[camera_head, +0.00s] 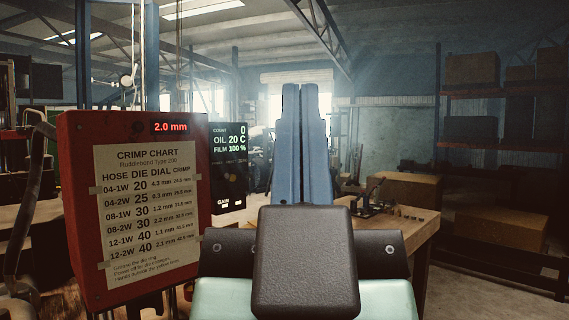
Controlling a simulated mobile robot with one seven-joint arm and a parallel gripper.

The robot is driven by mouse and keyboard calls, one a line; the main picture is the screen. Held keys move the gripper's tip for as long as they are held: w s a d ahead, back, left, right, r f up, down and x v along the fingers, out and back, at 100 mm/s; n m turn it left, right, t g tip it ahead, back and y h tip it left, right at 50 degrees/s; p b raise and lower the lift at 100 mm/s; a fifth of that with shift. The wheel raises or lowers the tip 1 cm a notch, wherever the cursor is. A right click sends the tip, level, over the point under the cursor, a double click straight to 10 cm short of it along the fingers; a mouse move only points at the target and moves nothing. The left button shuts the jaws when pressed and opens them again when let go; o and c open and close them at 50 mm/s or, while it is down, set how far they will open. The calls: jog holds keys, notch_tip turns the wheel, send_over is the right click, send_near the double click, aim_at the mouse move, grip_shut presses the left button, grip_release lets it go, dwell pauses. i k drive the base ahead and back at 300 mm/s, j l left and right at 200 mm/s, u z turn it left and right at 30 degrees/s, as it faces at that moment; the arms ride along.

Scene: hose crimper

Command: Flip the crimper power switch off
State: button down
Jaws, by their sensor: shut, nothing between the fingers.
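The red crimper panel (70,200) stands at the left, with a paper crimp chart (148,215) taped to its front. A red readout (171,127) above the chart shows 2.0 mm. A dark screen (229,150) just right of the panel reads COUNT 0, OIL 20 C and FILM 100 %, with a GAIN label lower down. I cannot make out a power switch. My gripper (300,88) points away from me in the middle, its two blue-grey fingers together and empty. It appears to the right of the screen, with a gap between them in the picture.
A wooden workbench (416,222) with dark tools stands behind and right of my gripper. Metal shelving (500,94) with cardboard boxes is at the far right, and a large box (503,236) sits low there. Bare floor shows at the lower right.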

aim_at(226, 176)
jog(key=i+l, duration=0.2)
jog(key=i, duration=0.2)
jog(key=i+l, duration=0.25)
jog(key=i, duration=0.15)
jog(key=i+l+z, duration=0.1)
jog(key=i, duration=0.3)
jog(key=l, duration=0.1)
